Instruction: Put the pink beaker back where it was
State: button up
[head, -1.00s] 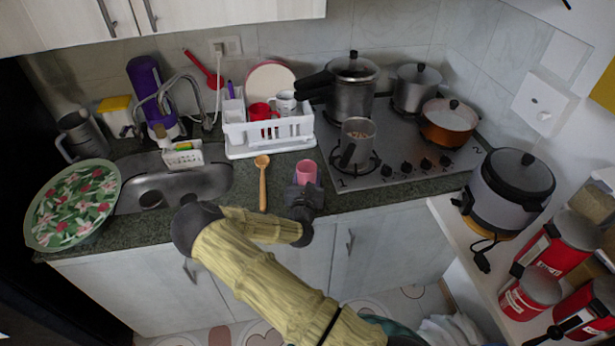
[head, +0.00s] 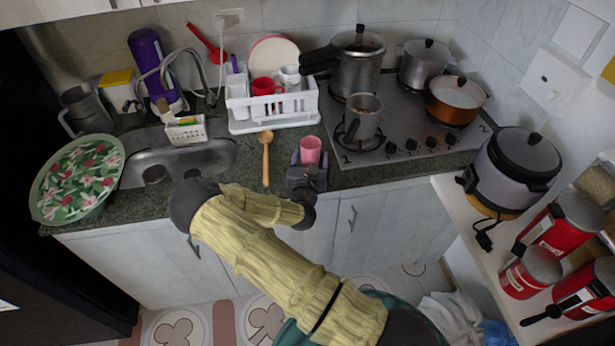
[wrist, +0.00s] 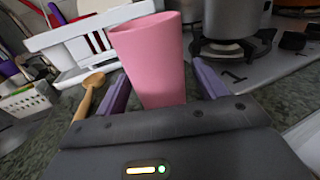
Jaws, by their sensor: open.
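The pink beaker (head: 310,151) stands upright on the dark granite counter, between the wooden spoon and the stove. My gripper (head: 309,160) is at the beaker from the front, low over the counter edge. In the wrist view the beaker (wrist: 152,62) rises between the two purple fingers of my gripper (wrist: 160,88). The fingers are open, one on each side, with a visible gap at the right finger. The beaker's foot is hidden behind the gripper body in the wrist view.
A wooden spoon (head: 266,158) lies left of the beaker. A white dish rack (head: 272,124) stands behind it. The stove (head: 400,151) with a small pot (head: 362,117) is to the right. The sink (head: 180,160) is further left.

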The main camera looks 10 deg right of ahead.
jog(key=b+v, duration=0.1)
jog(key=v, duration=0.8)
jog(key=shift+s, duration=0.4)
jog(key=shift+a, duration=0.1)
